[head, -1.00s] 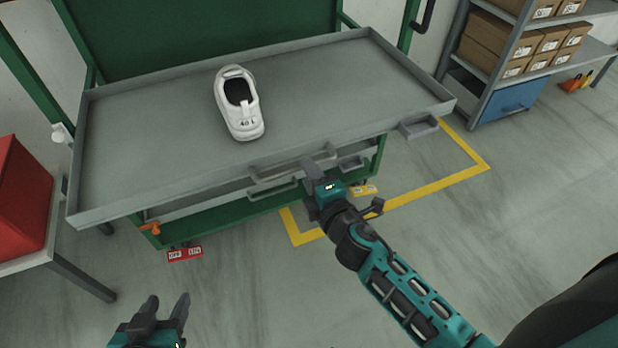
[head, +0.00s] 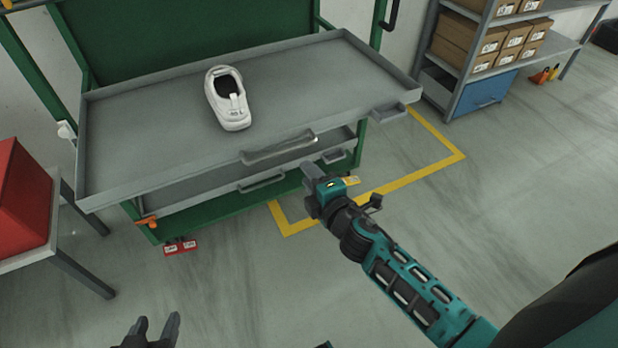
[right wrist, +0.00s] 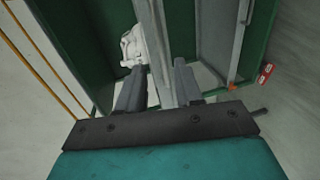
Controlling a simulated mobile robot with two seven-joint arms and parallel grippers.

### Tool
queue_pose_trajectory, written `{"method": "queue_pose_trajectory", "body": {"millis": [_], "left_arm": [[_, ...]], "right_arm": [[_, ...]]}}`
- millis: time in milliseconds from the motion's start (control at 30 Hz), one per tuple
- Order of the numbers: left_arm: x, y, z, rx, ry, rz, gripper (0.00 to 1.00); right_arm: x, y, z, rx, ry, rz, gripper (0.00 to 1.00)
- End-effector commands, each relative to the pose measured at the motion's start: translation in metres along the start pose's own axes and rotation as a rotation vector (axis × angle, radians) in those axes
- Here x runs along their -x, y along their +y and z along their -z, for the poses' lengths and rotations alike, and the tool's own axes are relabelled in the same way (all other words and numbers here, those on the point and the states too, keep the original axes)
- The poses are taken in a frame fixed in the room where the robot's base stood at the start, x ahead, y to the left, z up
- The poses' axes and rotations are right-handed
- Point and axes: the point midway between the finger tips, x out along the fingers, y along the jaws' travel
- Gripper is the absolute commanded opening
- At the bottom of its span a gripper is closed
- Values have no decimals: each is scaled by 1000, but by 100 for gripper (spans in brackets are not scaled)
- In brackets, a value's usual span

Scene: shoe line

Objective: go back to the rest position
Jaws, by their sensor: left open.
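My right gripper (head: 312,178) is in front of the green cart, near the front edge of its grey top tray (head: 320,95). In the right wrist view its two fingers (right wrist: 158,85) are apart, with the tray edge showing beyond and between them; I see nothing held. My left gripper (head: 156,324) is low at the bottom edge of the head view, open and empty, over the floor. A white shoe (head: 229,112) stands on the top tray, clear of both grippers; part of it also shows in the right wrist view (right wrist: 134,46).
A handle (head: 280,148) juts from the tray front, with a lower handle (head: 262,183) beneath. A red box (head: 22,205) sits on a table at the left. A shelf with cartons (head: 470,45) stands back right. The floor in front of the cart is clear.

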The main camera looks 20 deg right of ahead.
Motion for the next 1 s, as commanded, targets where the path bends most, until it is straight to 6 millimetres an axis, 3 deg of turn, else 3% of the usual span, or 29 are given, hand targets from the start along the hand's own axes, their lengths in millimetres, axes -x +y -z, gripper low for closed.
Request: {"method": "queue_pose_trajectory", "body": {"millis": [767,867,1000], "left_arm": [[2,-1,1,0,-2,2,50],[5,-1,6,-1,-1,3,50],[12,-2,15,-4,2,7,50]], "right_arm": [[2,0,-2,-27,0,8,35],[17,-7,-1,-153,-5,45,35],[56,-26,3,-515,-36,148,35]]}}
